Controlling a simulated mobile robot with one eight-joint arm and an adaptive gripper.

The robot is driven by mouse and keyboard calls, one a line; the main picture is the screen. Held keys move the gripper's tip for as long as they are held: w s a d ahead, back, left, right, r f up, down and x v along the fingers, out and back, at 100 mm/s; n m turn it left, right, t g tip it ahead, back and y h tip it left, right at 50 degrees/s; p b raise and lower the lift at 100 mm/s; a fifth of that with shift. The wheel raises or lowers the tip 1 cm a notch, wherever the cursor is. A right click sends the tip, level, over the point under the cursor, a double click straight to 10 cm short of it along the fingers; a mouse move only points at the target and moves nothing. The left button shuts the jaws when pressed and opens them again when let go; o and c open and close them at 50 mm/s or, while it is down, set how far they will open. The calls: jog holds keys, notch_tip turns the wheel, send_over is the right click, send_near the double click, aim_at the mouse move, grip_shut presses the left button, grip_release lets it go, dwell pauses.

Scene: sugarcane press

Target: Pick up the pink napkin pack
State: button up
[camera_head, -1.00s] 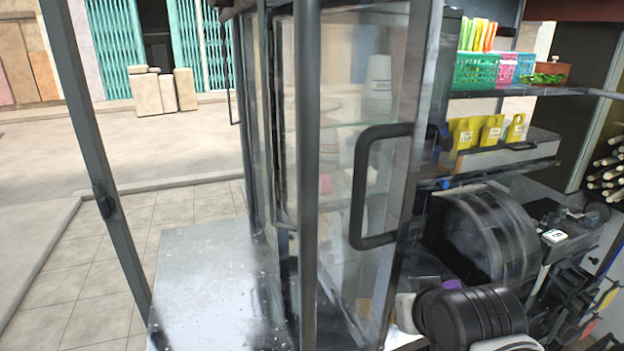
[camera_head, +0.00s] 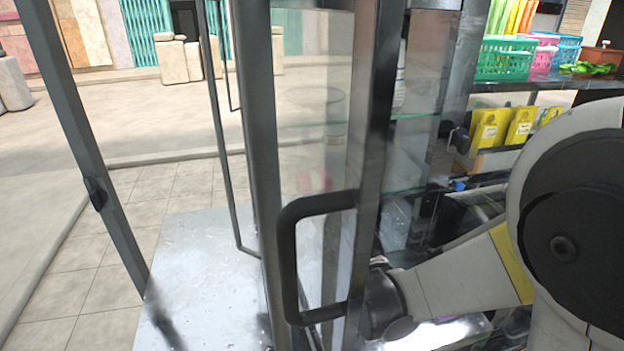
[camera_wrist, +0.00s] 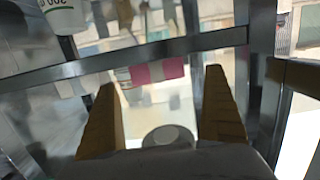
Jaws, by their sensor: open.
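The pink napkin pack (camera_wrist: 158,72) shows in the wrist view as a pink block with a pale band, ahead of my fingertips and near a metal bar. In the head view a blurred pink and white patch (camera_head: 314,181), seen through the cabinet glass, looks like the same pack. My gripper (camera_wrist: 162,80) is open, with its two tan fingers apart on either side of the pack in the picture. Nothing is held between them. The gap in depth is hard to tell. My gripper is not clear in the head view, where the door frame and my arm cover that area.
A glass cabinet has a dark door handle (camera_head: 288,255) and metal frame posts close to my arm. A white printed cup (camera_wrist: 64,14) stands upper left in the wrist view. A round grey object (camera_wrist: 167,138) lies low between the fingers. Baskets (camera_head: 503,59) sit on the right shelf.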

jog(key=x, duration=0.2)
jog(key=b+x, duration=0.1)
jog(key=x, duration=0.4)
jog(key=shift+d, duration=0.3)
jog(key=shift+c, duration=1)
jog(key=c, duration=1)
